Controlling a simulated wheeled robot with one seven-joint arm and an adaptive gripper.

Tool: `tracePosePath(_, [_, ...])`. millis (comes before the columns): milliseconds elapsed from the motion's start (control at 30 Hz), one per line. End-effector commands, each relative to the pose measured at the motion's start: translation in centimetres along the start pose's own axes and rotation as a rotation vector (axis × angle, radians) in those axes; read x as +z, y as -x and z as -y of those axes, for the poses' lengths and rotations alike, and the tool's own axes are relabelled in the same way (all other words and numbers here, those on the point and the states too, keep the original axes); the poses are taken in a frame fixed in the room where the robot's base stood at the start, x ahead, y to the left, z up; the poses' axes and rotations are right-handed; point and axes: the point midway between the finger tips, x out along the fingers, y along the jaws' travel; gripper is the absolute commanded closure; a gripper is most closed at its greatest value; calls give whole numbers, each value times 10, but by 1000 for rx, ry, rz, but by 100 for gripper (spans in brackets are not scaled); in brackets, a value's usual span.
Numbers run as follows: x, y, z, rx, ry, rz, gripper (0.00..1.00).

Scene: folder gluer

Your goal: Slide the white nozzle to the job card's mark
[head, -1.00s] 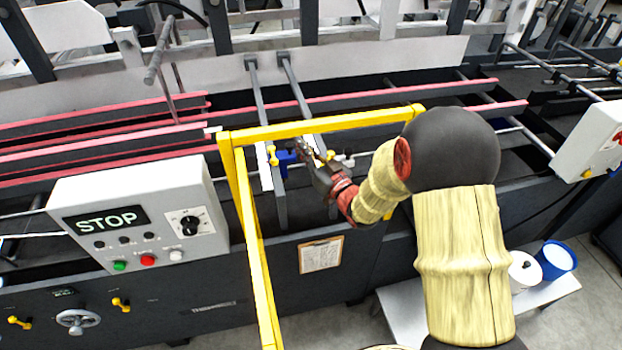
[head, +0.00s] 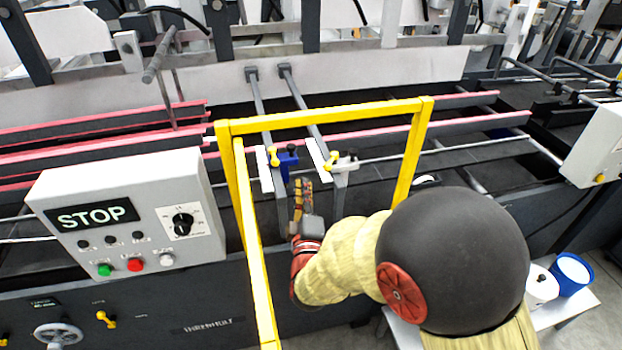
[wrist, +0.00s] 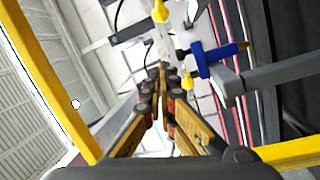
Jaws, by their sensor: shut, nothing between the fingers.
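The white nozzle (head: 346,163) sits on the right-hand grey bar inside the yellow frame, with a yellow pointer beside a white scale strip (head: 317,153). The blue nozzle (head: 288,158) sits on the left-hand bar, with its own pointer and strip. My gripper (head: 303,184) is shut and empty, between the bars, nearer the front than both nozzles. In the wrist view, its closed fingertips (wrist: 161,72) point toward the white nozzle (wrist: 163,42), with the blue nozzle (wrist: 214,60) to their right. I cannot tell whether they touch anything. The job card is hidden behind my arm.
A STOP control box (head: 130,215) stands at the left. Red rails (head: 100,140) run behind. A white pot and a blue pot (head: 571,272) stand on a low table at the right.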

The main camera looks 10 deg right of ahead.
Motion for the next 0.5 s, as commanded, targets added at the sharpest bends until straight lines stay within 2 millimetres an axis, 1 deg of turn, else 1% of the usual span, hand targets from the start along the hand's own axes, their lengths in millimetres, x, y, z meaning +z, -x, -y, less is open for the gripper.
tracePosePath(167, [1, -25, 0, 3, -1, 2, 100])
tracePosePath(500, [2, -92, 1, 2, -1, 1, 100])
